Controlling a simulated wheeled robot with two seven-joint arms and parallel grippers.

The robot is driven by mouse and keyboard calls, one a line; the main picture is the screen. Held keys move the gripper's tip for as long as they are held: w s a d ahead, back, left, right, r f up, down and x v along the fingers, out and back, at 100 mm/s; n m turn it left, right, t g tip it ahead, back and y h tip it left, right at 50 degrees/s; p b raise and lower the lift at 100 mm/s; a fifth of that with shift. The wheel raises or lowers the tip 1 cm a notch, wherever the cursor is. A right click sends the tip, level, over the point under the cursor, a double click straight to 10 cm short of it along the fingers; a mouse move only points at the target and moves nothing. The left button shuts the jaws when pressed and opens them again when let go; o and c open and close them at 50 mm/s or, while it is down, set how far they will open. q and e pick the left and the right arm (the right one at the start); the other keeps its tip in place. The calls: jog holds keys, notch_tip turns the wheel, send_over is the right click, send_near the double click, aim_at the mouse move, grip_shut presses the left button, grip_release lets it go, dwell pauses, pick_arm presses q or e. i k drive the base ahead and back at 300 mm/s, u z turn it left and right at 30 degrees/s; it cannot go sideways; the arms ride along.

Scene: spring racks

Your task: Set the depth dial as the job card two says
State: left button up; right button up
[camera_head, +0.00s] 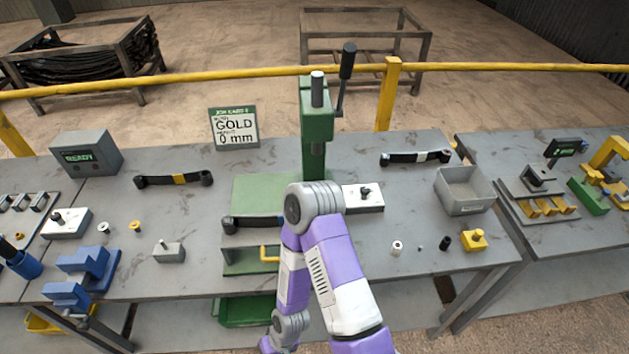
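The job card (234,128) stands at the back of the bench. It reads GOLD and 0 mm; its small heading looks like JOB CARD with a number too small to read surely. A white block with a black knob (365,191) lies right of the green press (315,128), partly behind my arm; it may be the depth dial. A similar white block with a dark knob (67,221) lies at the left. Neither setting is readable. My purple and white arm bends in front of the press and hides part of its base. Neither gripper shows.
A grey box reading READY (87,154) stands back left. Dark bars with coloured bands (174,180) lie about. A blue vise (82,275) is front left, a grey bin (463,192) right. Small parts and a yellow piece (474,240) lie front right. A yellow rail (200,79) runs behind.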

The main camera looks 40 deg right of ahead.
aim_at(364, 191)
jog(key=u, duration=1.9)
jog(key=k, duration=1.15)
jog(key=z, duration=1.65)
